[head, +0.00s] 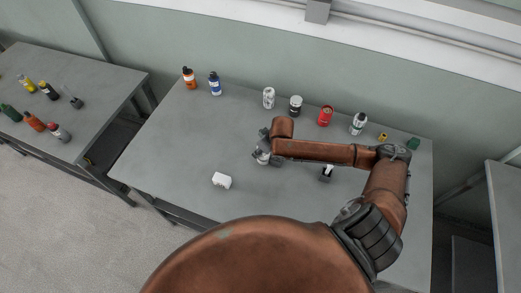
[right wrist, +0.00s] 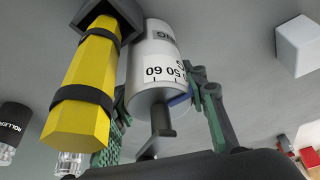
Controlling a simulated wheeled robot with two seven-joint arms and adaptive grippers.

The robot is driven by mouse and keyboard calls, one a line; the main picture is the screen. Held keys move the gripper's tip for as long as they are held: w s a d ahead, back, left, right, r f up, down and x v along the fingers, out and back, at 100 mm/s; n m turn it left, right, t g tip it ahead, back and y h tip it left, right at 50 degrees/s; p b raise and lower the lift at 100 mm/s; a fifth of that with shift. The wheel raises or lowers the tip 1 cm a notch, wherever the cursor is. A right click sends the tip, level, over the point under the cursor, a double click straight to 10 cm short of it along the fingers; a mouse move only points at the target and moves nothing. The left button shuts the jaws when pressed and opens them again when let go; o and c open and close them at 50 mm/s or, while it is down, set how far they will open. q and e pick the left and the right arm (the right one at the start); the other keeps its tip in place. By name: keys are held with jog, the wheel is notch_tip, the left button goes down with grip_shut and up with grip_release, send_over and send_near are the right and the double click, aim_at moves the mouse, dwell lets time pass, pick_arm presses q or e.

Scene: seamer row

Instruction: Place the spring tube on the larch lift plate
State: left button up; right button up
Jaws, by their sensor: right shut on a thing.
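A white cylinder printed with a number scale and part of a word ending "NG" (right wrist: 153,72), probably the spring tube, is between the fingers of my right gripper (right wrist: 165,135) in the right wrist view. A dark hook-like piece projects from its end. A yellow hexagonal body with black bands (right wrist: 85,85) lies beside it; I cannot tell whether the two are joined. I cannot pick out the larch lift plate. My left gripper is not in view.
A white block (head: 222,180) lies on the table (head: 180,150). A black-and-white item (head: 327,173) sits below my forearm. Along the back stand several bottles and cans, including a red can (head: 325,115). A second table (head: 60,75) at left holds more bottles. The front left is clear.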

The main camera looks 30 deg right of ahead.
jog(key=o, duration=1.3)
jog(key=shift+f, duration=0.1)
